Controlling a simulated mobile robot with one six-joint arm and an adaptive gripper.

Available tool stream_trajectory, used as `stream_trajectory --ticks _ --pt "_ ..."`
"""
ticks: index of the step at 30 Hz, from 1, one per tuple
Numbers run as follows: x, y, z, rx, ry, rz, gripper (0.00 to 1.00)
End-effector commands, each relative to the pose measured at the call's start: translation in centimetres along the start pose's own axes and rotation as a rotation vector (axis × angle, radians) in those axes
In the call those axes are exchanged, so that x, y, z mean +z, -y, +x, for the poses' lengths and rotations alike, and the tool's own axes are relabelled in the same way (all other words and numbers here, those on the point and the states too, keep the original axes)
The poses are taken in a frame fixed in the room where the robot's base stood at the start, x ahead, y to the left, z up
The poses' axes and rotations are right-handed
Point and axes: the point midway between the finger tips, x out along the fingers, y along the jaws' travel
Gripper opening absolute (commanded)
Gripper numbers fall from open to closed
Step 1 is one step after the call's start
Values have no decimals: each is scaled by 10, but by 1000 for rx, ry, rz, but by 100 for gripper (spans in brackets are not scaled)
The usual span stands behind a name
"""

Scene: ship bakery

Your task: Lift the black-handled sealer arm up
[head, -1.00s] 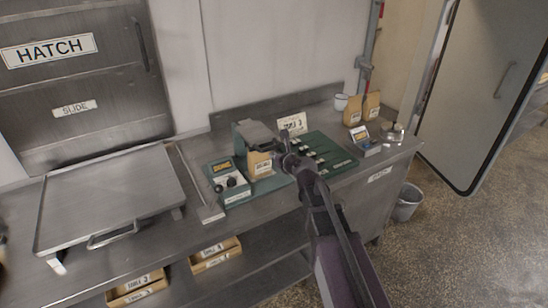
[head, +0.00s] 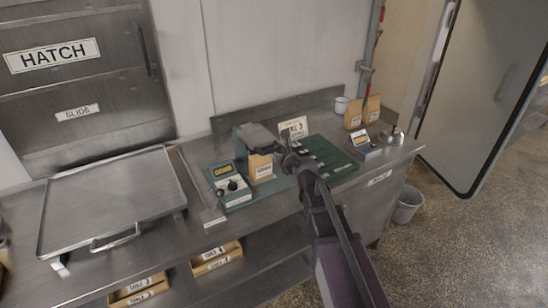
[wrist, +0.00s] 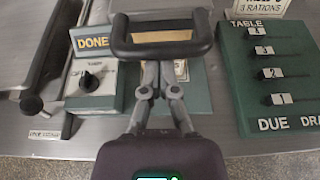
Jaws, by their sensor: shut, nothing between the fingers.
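The sealer is a green and grey machine on the steel counter, with a grey sealer arm (head: 258,137) on top. In the wrist view its black handle (wrist: 160,48) is a U-shaped bar crossing just ahead of my gripper (wrist: 160,68). My gripper is shut and empty. Its fingertips reach the handle bar and are partly hidden by it, so they seem to be under it; I cannot tell if they touch. In the head view my gripper (head: 289,160) is at the sealer's right front, and the handle is hard to make out.
A paper bag (head: 261,168) stands at the sealer. The green box with a DONE sign and knob (head: 231,188) is left of it. A green board with numbered sliders (wrist: 272,80) is to the right. A lidded steel tray (head: 113,199) lies further left.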

Motion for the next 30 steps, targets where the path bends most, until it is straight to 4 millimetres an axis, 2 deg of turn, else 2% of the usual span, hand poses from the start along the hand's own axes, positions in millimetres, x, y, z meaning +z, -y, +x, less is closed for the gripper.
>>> stream_trajectory --ticks 11,20,30 --pt "31 0 -5 0 1 0 0" --pt "73 -1 -7 0 1 0 0" --pt "122 -1 2 0 1 0 0"
